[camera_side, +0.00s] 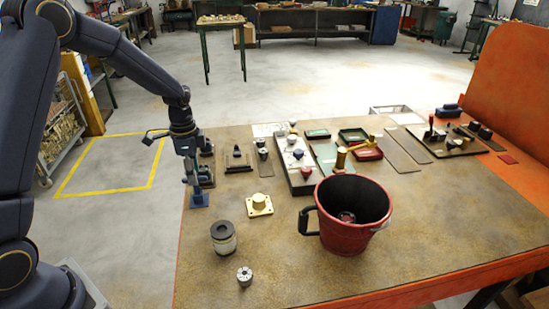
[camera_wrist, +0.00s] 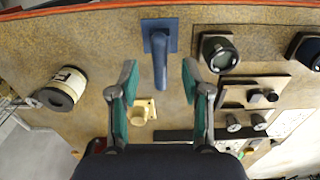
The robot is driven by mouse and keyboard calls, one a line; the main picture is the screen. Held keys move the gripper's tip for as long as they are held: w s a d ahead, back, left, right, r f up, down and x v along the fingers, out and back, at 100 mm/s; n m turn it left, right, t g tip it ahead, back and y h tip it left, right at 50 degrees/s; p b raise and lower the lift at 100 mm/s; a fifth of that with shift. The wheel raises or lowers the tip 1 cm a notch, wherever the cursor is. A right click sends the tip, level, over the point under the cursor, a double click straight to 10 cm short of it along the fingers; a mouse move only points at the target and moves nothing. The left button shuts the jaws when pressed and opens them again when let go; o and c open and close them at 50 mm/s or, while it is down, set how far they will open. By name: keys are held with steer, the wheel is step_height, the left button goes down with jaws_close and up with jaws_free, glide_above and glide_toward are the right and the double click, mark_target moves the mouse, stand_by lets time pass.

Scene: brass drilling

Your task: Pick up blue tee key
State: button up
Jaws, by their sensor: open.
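The blue tee key (camera_side: 199,200) stands near the left edge of the bench, with a flat square base on the top and a post rising from it. In the wrist view the blue tee key (camera_wrist: 158,38) lies straight ahead, its post reaching back between my fingers. My gripper (camera_side: 190,177) is directly above and close to the key in the side view. In the wrist view my gripper (camera_wrist: 160,77) is open, with one green-padded finger on each side of the post and visible gaps. Whether the fingertips are level with the post's top is hard to tell.
A yellow flanged brass part (camera_side: 259,205) sits right of the key. A dark-capped jar (camera_side: 223,238) and a small metal cylinder (camera_side: 244,276) are nearer the front. A red bucket (camera_side: 345,235) stands further right. Dark fixtures (camera_side: 238,160) are behind. Bench between them is clear.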

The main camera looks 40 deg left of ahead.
mark_target(198, 193)
step_height(198, 193, down, 5)
steer(key=shift+f, duration=0.15)
steer(key=shift+c, duration=0.2)
jaws_close()
stand_by(0.5)
